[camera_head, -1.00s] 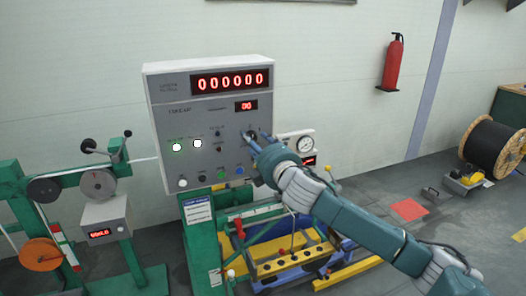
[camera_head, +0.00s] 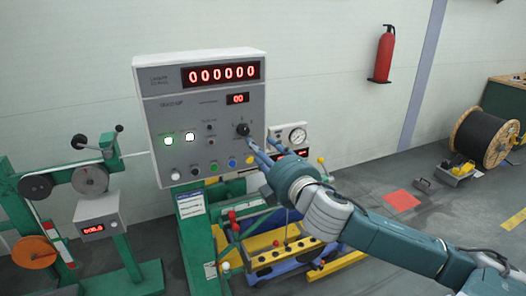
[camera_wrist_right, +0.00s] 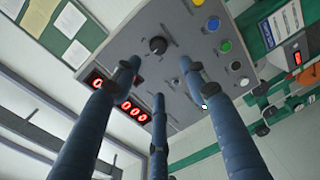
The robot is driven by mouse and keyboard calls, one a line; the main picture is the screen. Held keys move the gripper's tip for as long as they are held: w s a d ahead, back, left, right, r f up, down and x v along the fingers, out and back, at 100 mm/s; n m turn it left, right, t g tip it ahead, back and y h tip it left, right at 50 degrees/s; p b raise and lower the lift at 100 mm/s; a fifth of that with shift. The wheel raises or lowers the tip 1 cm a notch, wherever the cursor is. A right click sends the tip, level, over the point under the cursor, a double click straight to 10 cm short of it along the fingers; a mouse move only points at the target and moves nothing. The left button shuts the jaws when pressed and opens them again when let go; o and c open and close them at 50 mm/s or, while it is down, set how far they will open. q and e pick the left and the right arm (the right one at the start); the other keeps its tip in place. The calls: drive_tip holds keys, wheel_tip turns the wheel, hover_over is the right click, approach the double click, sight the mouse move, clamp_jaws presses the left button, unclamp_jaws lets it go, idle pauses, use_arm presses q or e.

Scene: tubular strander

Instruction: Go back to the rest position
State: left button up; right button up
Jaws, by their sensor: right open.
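The grey control panel (camera_head: 150,108) stands in front of me with red digits on top, lit white lamps and a row of coloured buttons. Its black knob (camera_head: 242,129) is on the right side and uncovered; the knob (camera_wrist_right: 158,45) also shows in the right wrist view. My right gripper (camera_head: 260,153) is just below and to the right of the knob, at the panel's right edge, apart from the knob. In the right wrist view its three fingers (camera_wrist_right: 158,75) are spread with nothing between them. My left gripper is in neither view.
A green stand with an orange reel (camera_head: 35,253) is at the left. A yellow and blue frame (camera_head: 285,262) lies below my right arm. A round gauge (camera_head: 298,136) is behind the gripper. A cable drum (camera_head: 482,137) and fire extinguisher (camera_head: 382,55) are at the right.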

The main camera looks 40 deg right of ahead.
idle(0.3)
